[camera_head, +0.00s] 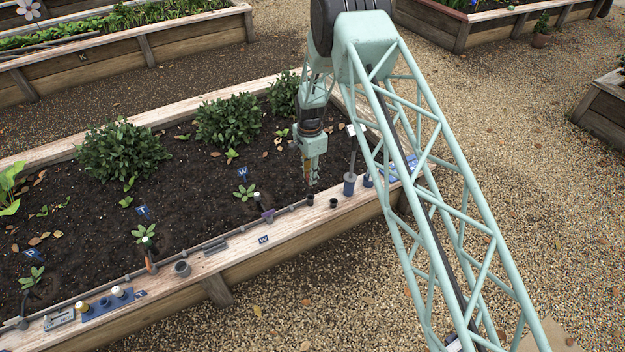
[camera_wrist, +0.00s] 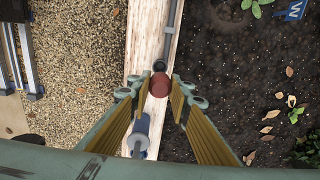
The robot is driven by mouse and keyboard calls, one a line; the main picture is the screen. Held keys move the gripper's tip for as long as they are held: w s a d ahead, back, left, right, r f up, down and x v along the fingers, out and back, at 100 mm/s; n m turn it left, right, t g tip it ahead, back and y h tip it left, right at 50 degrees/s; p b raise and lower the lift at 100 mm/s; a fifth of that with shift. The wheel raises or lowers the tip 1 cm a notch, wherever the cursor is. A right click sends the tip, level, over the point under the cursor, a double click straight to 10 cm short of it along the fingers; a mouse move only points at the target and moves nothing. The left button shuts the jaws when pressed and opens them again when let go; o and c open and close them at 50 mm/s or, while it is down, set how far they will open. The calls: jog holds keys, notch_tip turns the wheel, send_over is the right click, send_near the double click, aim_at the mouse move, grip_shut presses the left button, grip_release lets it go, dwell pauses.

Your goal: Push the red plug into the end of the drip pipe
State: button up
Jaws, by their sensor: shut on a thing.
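My gripper (camera_wrist: 160,92) is shut on the red plug (camera_wrist: 160,86), which shows as a dark red round piece between the fingertips. In the head view my gripper (camera_head: 313,181) hangs low over the inner edge of the bed's front plank, and the plug cannot be made out there. The grey drip pipe (camera_wrist: 170,40) runs along the plank, with a dark round piece (camera_wrist: 160,66) near its end, just ahead of the plug. Whether plug and pipe touch cannot be told. The pipe (camera_head: 225,240) also shows along the plank in the head view.
The plank (camera_wrist: 143,50) carries small black cups (camera_head: 333,203), a blue cylinder (camera_wrist: 141,128), a grey ring (camera_head: 182,268) and a blue holder (camera_head: 108,304) at the far left. Dark soil with leafy plants (camera_head: 228,122) lies behind. Gravel is in front.

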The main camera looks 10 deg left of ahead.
jog(key=shift+f, duration=0.25)
jog(key=shift+f+b, duration=0.85)
jog(key=shift+f, duration=1.8)
jog(key=shift+f+b, duration=1.4)
jog(key=shift+f, duration=0.85)
dwell(1.4)
jog(key=o, duration=0.8)
jog(key=shift+o, duration=0.7)
jog(key=o, duration=0.4)
